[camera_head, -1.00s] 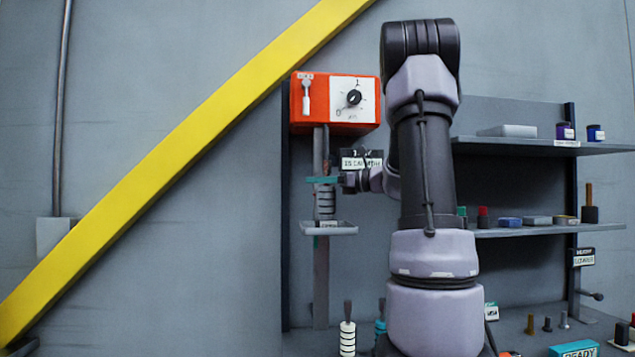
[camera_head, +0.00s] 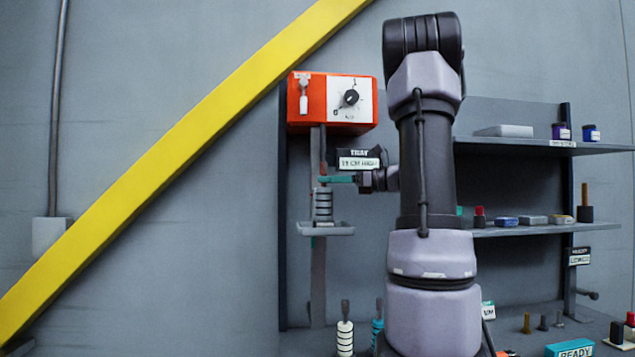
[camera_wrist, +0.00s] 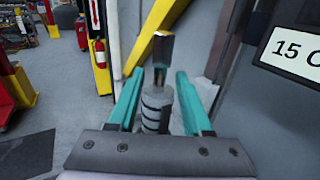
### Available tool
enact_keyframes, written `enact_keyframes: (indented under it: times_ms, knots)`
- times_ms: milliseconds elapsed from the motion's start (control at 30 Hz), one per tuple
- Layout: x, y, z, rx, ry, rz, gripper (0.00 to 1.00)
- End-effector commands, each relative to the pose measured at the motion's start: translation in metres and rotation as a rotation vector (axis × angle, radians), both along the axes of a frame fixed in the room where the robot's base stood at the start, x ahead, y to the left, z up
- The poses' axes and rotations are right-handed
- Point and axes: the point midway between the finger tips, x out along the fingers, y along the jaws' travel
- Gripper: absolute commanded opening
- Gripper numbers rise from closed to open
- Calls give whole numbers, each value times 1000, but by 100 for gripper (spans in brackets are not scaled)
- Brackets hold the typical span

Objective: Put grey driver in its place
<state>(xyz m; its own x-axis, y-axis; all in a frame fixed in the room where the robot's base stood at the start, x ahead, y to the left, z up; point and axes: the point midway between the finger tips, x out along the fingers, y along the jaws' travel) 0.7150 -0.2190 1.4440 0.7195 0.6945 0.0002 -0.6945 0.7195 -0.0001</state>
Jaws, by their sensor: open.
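The grey driver (camera_head: 323,205), with a dark-ringed grey handle, stands upright on the small grey tray (camera_head: 340,230) fixed to the post. My gripper (camera_head: 322,179) is beside the driver's upper part, coming from the right, with its teal fingers level. In the wrist view my gripper (camera_wrist: 158,80) is open, its fingers spread on either side of the grey driver (camera_wrist: 157,103), with gaps showing. The driver's shaft and dark top (camera_wrist: 163,50) rise between the fingers.
An orange box (camera_head: 315,100) with a dial is above the tray. A tray sign (camera_head: 359,159) is just behind my gripper. A white-ringed driver (camera_head: 345,335) and a blue one (camera_head: 377,325) stand below. Shelves (camera_head: 515,232) with small items are at right.

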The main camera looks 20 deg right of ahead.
Motion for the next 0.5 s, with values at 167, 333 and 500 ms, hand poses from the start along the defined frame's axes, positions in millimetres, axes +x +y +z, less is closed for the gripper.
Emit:
enact_keyframes:
  times_ms: [167,333,500]
  knots:
    - [-27,-27,0,0,0,-2,50]
    - [-43,-42,0,-1,1,-1,50]
    - [-53,-25,-3,-65,4,39,50]
